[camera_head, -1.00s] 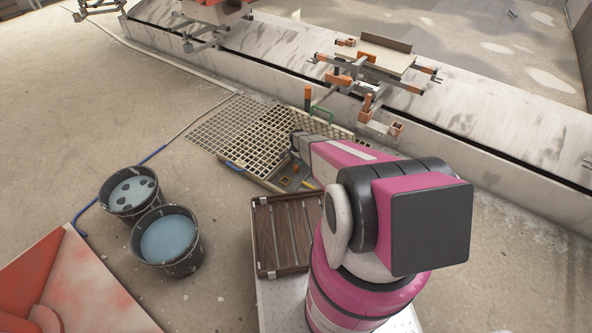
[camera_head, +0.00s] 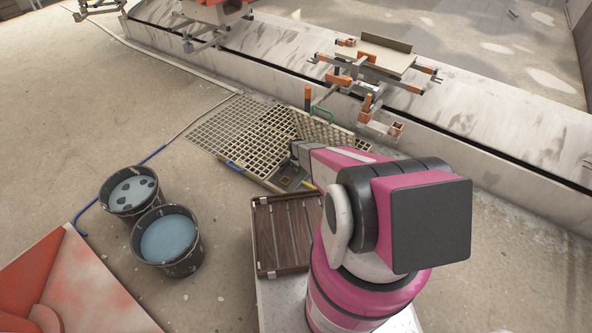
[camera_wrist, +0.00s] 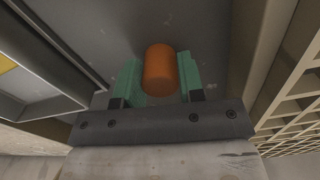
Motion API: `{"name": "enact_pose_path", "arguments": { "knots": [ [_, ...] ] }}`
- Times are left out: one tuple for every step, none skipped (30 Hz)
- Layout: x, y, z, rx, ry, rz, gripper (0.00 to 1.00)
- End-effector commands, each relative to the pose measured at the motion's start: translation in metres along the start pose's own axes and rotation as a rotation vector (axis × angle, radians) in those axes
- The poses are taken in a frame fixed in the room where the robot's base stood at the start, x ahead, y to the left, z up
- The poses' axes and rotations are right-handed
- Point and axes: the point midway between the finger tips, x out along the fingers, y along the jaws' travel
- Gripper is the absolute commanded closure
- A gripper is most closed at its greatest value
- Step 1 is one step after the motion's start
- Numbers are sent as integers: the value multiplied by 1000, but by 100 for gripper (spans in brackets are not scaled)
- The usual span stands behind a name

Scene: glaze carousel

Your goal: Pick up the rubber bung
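The rubber bung (camera_wrist: 160,70) is an orange-brown rounded cylinder in the wrist view, against a grey surface. My gripper (camera_wrist: 160,82) has its two green fingers open, one on each side of the bung. A small gap seems to show at the left finger; the right finger is very near the bung, and I cannot tell whether it touches. In the head view, my gripper is low over the sunken pit beside the gratings, mostly hidden by my arm. The bung cannot be made out there.
A beige grating (camera_head: 253,135) lies left of the pit, with a tilted grating panel (camera_head: 330,131) behind. Grating also shows at the right of the wrist view (camera_wrist: 293,118). A slatted wooden crate (camera_head: 287,234) stands near my arm. Two buckets (camera_head: 129,193) (camera_head: 167,240) stand left.

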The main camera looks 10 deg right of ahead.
Motion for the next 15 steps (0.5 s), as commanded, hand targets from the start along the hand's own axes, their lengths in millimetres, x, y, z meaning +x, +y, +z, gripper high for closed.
{"name": "enact_pose_path", "arguments": {
  "knots": [
    [0,0,0,0,0,0,81],
    [0,0,0,0,0,0,89],
    [0,0,0,0,0,0,89],
    [0,0,0,0,0,0,89],
    [0,0,0,0,0,0,89],
    [0,0,0,0,0,0,89],
    [0,0,0,0,0,0,89],
    [0,0,0,0,0,0,89],
    [0,0,0,0,0,0,89],
    [0,0,0,0,0,0,89],
    [0,0,0,0,0,0,89],
    [-1,0,0,0,0,0,89],
    [-1,0,0,0,0,0,89],
    [-2,0,0,0,0,0,89],
    [-3,0,0,0,0,0,89]
  ]
}}
